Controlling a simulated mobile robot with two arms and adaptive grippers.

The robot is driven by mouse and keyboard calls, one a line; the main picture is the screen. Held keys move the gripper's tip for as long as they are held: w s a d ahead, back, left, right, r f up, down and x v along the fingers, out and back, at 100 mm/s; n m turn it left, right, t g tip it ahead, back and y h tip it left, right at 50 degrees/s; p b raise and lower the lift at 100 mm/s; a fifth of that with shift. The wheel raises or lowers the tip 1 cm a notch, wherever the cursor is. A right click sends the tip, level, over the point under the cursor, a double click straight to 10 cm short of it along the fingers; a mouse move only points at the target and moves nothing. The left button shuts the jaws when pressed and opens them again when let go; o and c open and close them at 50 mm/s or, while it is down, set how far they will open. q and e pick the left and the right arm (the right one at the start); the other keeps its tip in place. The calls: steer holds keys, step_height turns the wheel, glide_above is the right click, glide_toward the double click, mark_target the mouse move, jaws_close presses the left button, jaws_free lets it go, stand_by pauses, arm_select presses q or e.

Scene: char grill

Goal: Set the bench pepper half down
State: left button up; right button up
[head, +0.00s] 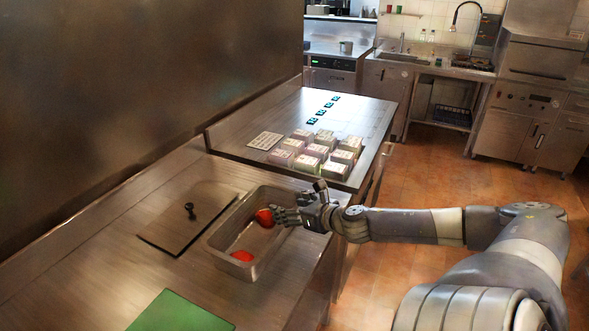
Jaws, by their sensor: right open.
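Two red pepper halves are at the steel pan (220,262). One pepper half (242,256) lies in the near end of the pan. The other pepper half (264,217) is near the far end, right at the fingertips of my right gripper (279,216). The right gripper is open and reaches over the pan's right rim. I cannot tell whether its fingers touch that half, and part of the half may be hidden behind them. My left gripper is not in view.
A flat steel lid with a black knob (165,232) lies left of the pan. A green board (180,315) is at the near edge. Several pale boxes (306,163), a white card (265,141) and blue tags (319,115) are on the farther bench. Bare bench surrounds the lid.

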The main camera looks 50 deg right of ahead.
steer(key=shift+p+v, duration=0.3)
steer(key=shift+v, duration=0.55)
